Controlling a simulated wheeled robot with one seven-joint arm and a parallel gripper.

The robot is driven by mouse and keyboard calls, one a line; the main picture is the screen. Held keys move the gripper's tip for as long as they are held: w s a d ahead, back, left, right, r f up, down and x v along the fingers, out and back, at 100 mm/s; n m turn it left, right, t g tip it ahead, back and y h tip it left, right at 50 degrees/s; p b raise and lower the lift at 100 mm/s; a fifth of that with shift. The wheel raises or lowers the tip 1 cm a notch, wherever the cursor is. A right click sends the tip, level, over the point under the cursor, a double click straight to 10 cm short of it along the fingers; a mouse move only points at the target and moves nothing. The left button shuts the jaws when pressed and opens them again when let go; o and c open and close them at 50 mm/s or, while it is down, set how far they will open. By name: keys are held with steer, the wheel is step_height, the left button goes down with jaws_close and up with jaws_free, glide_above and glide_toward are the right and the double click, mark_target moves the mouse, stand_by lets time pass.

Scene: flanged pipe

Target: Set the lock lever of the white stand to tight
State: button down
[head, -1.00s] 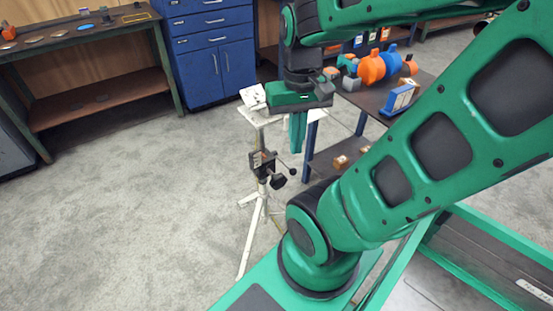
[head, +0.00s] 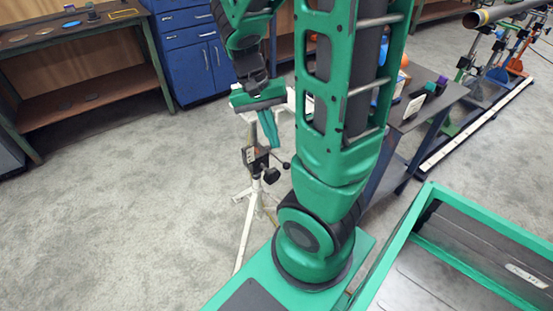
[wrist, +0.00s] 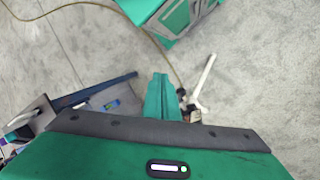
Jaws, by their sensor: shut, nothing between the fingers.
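The white stand (head: 246,228) is a tripod with a black clamp block (head: 254,158) on its post. A thin dark lever with a ball end (head: 286,165) sticks out to the right of the block, and a dark knob (head: 271,175) sits just below it. My gripper (head: 276,147) is shut and empty, its green fingers pointing down just above the clamp block in the picture. I cannot tell whether they touch anything. In the wrist view my gripper (wrist: 162,76) shows beside a white stand leg (wrist: 205,80); the clamp is mostly hidden behind my gripper.
A dark table (head: 440,98) with several items stands right of the stand, partly behind my arm. A blue drawer cabinet (head: 195,65) and a workbench (head: 70,50) are at the back left. The grey floor left of the stand is clear.

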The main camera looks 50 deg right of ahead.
steer(key=w+d+f+m+g+h, duration=0.1)
steer(key=w+d+f+m+h, duration=0.15)
steer(key=w+f+h, duration=0.45)
steer(key=w+d+f+m+g+h, duration=0.25)
steer(key=w+f+h, duration=0.35)
steer(key=f, duration=0.4)
steer(key=m+y, duration=0.1)
glide_above(278, 159)
steer(key=a, duration=0.1)
step_height(278, 159, down, 3)
steer(key=shift+t, duration=0.35)
steer(key=s+f, duration=0.1)
steer(key=s+a+f, duration=0.1)
steer(key=f, duration=0.1)
steer(key=shift+a+f, duration=0.1)
steer(key=shift+a, duration=0.1)
steer(key=shift+s+f, duration=0.35)
steer(key=shift+f, duration=0.35)
